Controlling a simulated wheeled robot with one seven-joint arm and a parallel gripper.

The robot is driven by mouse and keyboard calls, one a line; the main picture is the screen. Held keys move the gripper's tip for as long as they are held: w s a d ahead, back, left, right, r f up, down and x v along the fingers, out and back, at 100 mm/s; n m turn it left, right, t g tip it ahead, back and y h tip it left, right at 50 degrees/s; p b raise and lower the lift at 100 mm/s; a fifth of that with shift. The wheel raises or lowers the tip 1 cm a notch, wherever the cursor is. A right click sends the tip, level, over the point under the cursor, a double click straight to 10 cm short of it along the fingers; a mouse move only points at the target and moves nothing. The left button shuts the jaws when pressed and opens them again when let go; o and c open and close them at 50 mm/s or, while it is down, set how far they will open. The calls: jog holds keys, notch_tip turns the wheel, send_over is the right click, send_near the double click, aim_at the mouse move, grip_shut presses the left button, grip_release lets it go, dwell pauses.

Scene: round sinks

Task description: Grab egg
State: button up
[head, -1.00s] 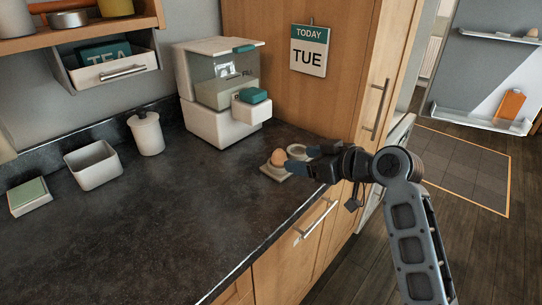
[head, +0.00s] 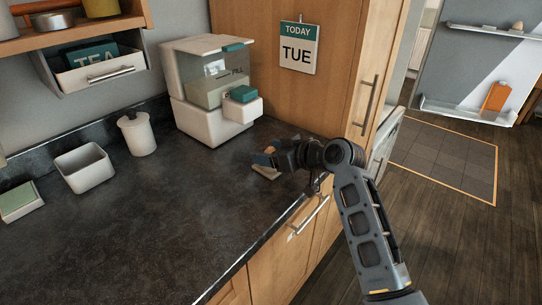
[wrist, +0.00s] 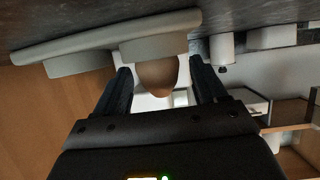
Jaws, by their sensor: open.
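The brown egg (wrist: 157,77) shows in the wrist view between the two fingers of my gripper (wrist: 159,80), which is open. It sits in the pale holder (wrist: 105,47), which appears above it because this view is upside down. Gaps show on both sides of the egg, so the fingers do not seem to press on it. In the head view my gripper (head: 262,158) is at the counter's right edge, over the holder (head: 266,174). The egg is mostly hidden behind the fingers there.
A white dispenser (head: 200,125) stands behind my gripper on the dark counter (head: 150,225). A lidded jar (head: 138,135), a white bin (head: 84,168) and a box with a green top (head: 20,202) stand to the left. The counter's middle is clear.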

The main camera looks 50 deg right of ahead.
jog(key=shift+c, duration=0.3)
jog(key=c, duration=0.6)
jog(key=shift+c, duration=0.2)
